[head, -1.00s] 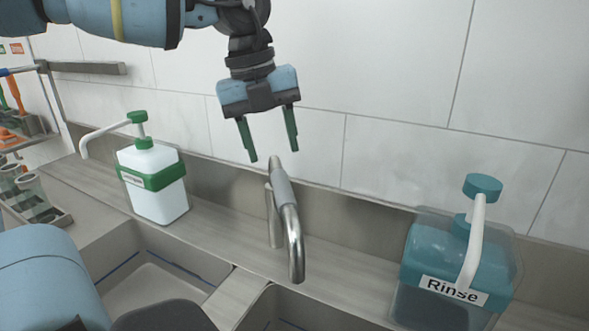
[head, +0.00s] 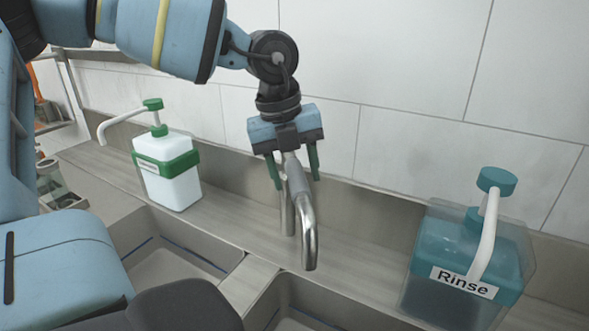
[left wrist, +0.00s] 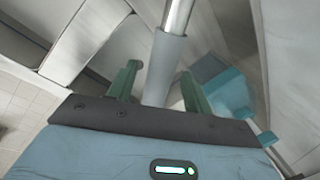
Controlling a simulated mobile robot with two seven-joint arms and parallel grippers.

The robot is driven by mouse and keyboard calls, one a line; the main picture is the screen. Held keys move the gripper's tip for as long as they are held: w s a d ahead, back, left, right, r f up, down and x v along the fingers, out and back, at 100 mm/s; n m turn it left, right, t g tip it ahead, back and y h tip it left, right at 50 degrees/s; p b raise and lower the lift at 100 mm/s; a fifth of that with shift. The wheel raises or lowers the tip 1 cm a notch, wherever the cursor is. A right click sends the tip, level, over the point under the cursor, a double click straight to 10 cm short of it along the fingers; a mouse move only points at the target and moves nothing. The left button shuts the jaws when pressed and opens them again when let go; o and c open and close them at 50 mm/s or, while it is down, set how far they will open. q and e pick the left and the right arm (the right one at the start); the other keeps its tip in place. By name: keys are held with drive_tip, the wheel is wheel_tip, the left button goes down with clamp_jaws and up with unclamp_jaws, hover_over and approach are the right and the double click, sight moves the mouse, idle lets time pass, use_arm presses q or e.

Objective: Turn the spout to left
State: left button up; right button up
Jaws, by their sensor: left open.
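The metal spout (head: 306,220) rises from the counter behind the sinks and curves down toward the front, over the divider and right sink. My left gripper (head: 295,178) has come down over the upper part of the spout, with its two green fingers apart on either side of it. In the left wrist view the grey sleeve of the spout (left wrist: 164,68) runs between the open fingers (left wrist: 160,85), nearer the left one. I cannot tell whether a finger touches it. My right gripper is not in view.
A white soap bottle with a green band (head: 176,185) stands on the counter to the left. A teal Rinse dispenser (head: 470,255) stands to the right. Two sink basins lie in front, split by a divider (head: 252,280). A tiled wall (head: 420,140) is close behind.

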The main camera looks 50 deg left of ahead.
use_arm(q)
drive_tip(key=shift+c, duration=1.1)
clamp_jaws()
